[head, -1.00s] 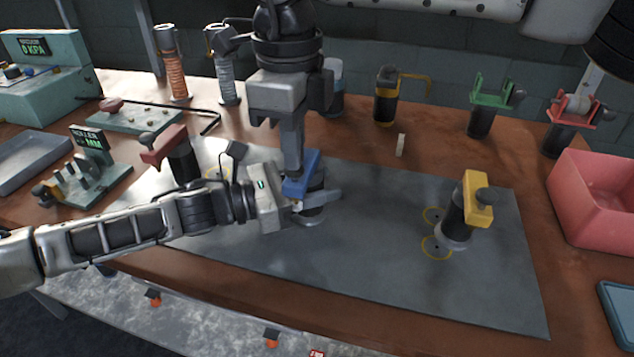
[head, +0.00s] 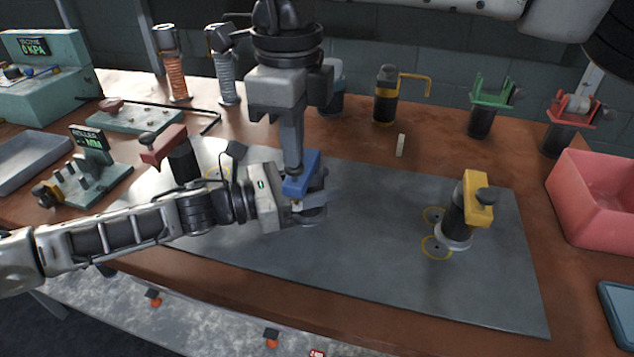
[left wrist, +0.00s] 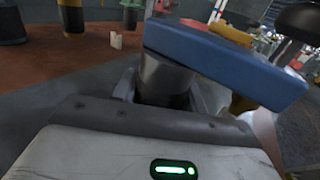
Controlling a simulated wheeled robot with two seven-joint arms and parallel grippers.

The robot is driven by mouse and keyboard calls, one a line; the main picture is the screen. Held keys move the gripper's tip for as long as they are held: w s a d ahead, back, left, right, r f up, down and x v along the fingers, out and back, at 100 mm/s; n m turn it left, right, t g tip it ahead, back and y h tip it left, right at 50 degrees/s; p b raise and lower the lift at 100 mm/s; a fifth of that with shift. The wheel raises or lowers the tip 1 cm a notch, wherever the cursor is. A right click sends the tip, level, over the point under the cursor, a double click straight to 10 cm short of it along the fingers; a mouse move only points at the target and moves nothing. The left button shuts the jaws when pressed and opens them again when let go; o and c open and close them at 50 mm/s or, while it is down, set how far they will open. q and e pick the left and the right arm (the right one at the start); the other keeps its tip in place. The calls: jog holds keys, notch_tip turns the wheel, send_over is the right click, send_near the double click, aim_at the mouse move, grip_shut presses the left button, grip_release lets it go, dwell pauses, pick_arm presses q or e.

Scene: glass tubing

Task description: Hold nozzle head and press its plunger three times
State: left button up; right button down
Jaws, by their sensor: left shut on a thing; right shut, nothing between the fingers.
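The nozzle head is a blue block (head: 304,172) on a cylindrical body, standing on the grey mat (head: 370,265). My left gripper (head: 310,207) is shut around the cylinder below the block. My right gripper (head: 293,174) comes straight down from above, shut and empty, its tips at the blue block. Its tips hide the block's top there, so I cannot tell whether they touch the plunger.
A yellow-headed nozzle (head: 478,200) stands on the mat's right side by yellow rings. A red-headed one (head: 165,147) stands behind my left arm. A pink bin (head: 597,200) is at the right edge. The mat's middle is clear.

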jog(key=shift+f, duration=0.55)
jog(key=shift+r, duration=0.8)
jog(key=shift+r, duration=3)
jog(key=shift+r, duration=0.15)
notch_tip(320, 180, up, 12)
